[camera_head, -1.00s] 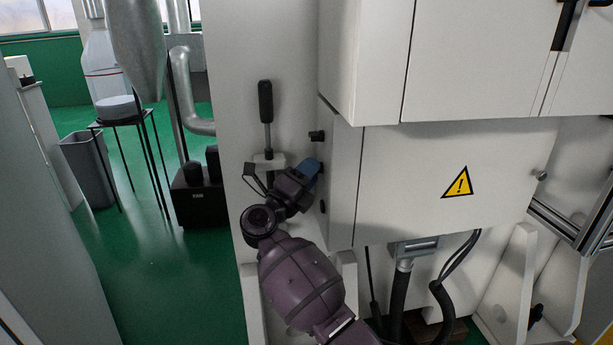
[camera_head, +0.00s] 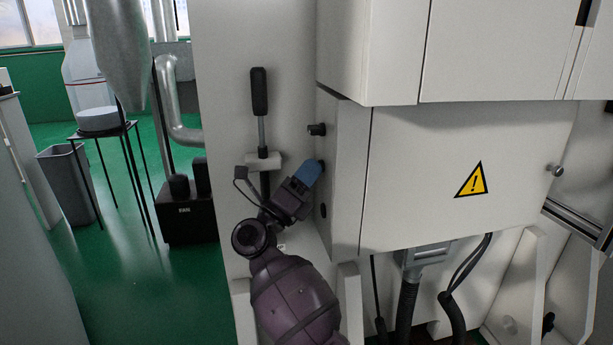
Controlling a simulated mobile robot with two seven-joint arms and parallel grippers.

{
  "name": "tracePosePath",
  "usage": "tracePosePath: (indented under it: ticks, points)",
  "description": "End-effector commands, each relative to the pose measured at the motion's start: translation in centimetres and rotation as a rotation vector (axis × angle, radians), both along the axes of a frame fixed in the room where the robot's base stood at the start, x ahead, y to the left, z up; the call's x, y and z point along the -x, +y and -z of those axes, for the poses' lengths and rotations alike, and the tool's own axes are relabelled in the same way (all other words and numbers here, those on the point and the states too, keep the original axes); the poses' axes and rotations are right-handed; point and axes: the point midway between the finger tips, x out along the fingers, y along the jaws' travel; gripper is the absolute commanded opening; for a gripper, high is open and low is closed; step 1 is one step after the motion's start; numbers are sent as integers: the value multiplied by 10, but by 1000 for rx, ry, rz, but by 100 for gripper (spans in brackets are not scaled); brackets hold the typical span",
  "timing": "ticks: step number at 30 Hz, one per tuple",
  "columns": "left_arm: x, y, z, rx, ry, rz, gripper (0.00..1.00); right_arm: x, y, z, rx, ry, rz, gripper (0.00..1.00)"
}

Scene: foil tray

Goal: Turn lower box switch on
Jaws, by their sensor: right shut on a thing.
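The lower box (camera_head: 430,200) is a white cabinet with a yellow warning sign (camera_head: 471,179) on its front. On its narrow left side is a black knob (camera_head: 317,130), with a small dark fitting (camera_head: 323,210) lower down. My right gripper (camera_head: 308,172), with blue fingertips, is at that side between these two. It is shut on a small part there, most likely the box switch, which its fingers hide. My left gripper is out of the picture.
A black-handled lever (camera_head: 259,92) stands upright on the white panel left of the box, close to my right wrist. An upper cabinet (camera_head: 500,50) overhangs the box. Cables and a hose (camera_head: 407,305) hang below.

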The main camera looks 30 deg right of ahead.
Motion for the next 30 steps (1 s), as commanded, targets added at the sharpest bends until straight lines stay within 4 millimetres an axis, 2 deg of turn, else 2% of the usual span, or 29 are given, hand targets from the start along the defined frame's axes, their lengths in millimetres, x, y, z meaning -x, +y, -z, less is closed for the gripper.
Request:
tracePosePath:
  ticks: [8, 9, 13, 23, 30]
  points:
    - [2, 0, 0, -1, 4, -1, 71, 0, 0, 2, -2, 2, 0, 10]
    - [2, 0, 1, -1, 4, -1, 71, 0, 0, 2, -2, 2, 0, 39]
    - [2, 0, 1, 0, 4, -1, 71, 0, 0, 1, -2, 2, 0, 58]
    - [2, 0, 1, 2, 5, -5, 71, 0, 2, 2, -2, 2, 0, 60]
    - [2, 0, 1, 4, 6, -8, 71, 6, 26, 19, -3, 2, -2, 60]
